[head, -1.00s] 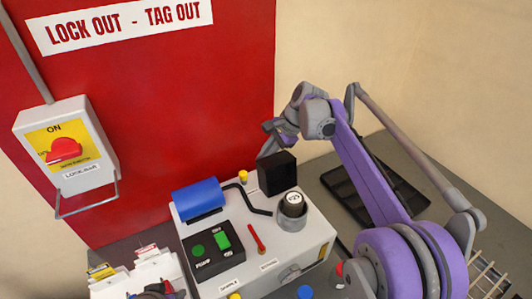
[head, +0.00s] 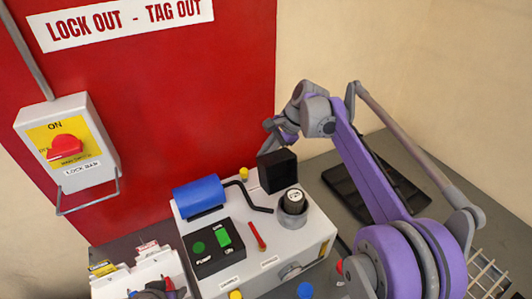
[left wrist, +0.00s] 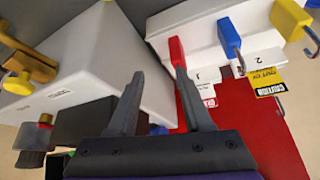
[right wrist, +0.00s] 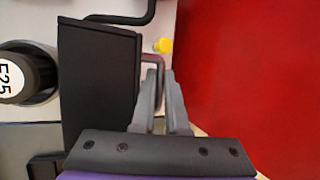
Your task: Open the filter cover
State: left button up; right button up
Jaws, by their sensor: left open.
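The filter cover appears to be the black box-shaped cover (head: 278,172) at the back right of the white machine, tilted in the head view. In the head view the cover partly hides that gripper. My left gripper (left wrist: 158,74) is open and empty, near the white padlock station (left wrist: 200,35).
The white machine (head: 250,245) carries a blue cylinder (head: 199,193), a green-button panel (head: 214,246) and a red lever (head: 257,236). A red switch (head: 66,147) is on the wall box at left. A black tray (head: 350,190) lies on the right.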

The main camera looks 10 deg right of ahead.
pick_arm(q)
jog(key=shift+w+r+p, duration=0.45)
pick_arm(e)
jog(key=v, duration=1)
jog(key=shift+d+r, duration=0.2)
jog(key=shift+r, duration=0.1)
jog(key=shift+s, duration=0.1)
